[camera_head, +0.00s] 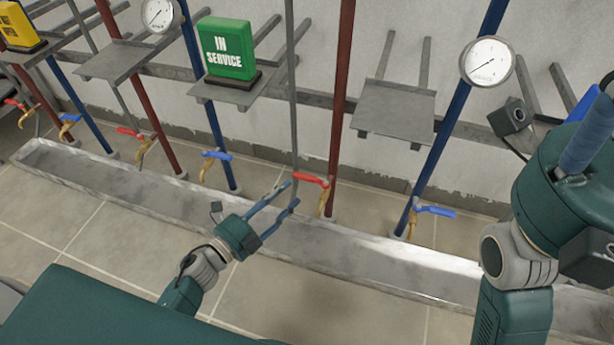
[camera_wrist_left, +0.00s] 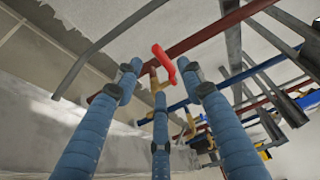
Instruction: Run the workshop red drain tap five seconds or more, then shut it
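A tap with a red lever (camera_head: 312,181) and a brass spout sits low on a dark red pipe, above the trough (camera_head: 370,262). In the left wrist view, its red lever (camera_wrist_left: 163,62) shows ahead between the fingertips. My left gripper (camera_head: 289,194) is open just left of this tap, its blue fingers pointing at it. No finger is clearly touching the lever. No water stream shows below it. My right gripper (camera_head: 590,130) is raised at the right edge, partly cut off, so its opening cannot be told. Other red-lever taps (camera_head: 130,132) stand further left.
Blue-lever taps (camera_head: 217,155) stand on blue pipes between the red ones, another (camera_head: 434,210) to the right. A green IN SERVICE sign (camera_head: 228,48) and a yellow sign (camera_head: 17,25) rest on shelves. A gauge (camera_head: 487,61) is at upper right. A thin grey pipe (camera_head: 292,90) stands near my left gripper.

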